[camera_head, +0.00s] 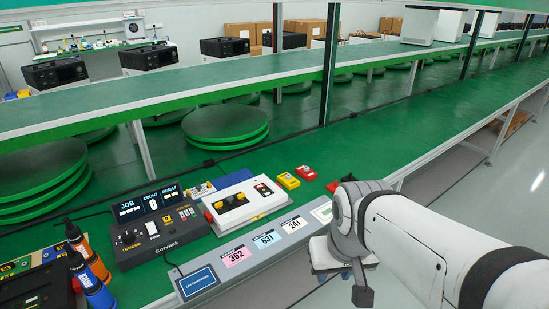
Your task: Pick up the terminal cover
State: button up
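I cannot pick out the terminal cover with certainty. Small yellow (289,180) and red (306,173) blocks lie on the green bench right of a white device (245,202); none is clearly the cover. My white arm reaches in from the lower right, in front of the bench's front edge. A dark grey part hangs below its near joint. I cannot make out two fingertips or anything held.
A black control box (158,234) with a display stands left of the white device. Blue (93,287) and orange (92,257) handled tools stand at the lower left. Green bench beyond the blocks is clear.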

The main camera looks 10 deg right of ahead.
aim_at(293, 183)
jog(key=i, duration=1)
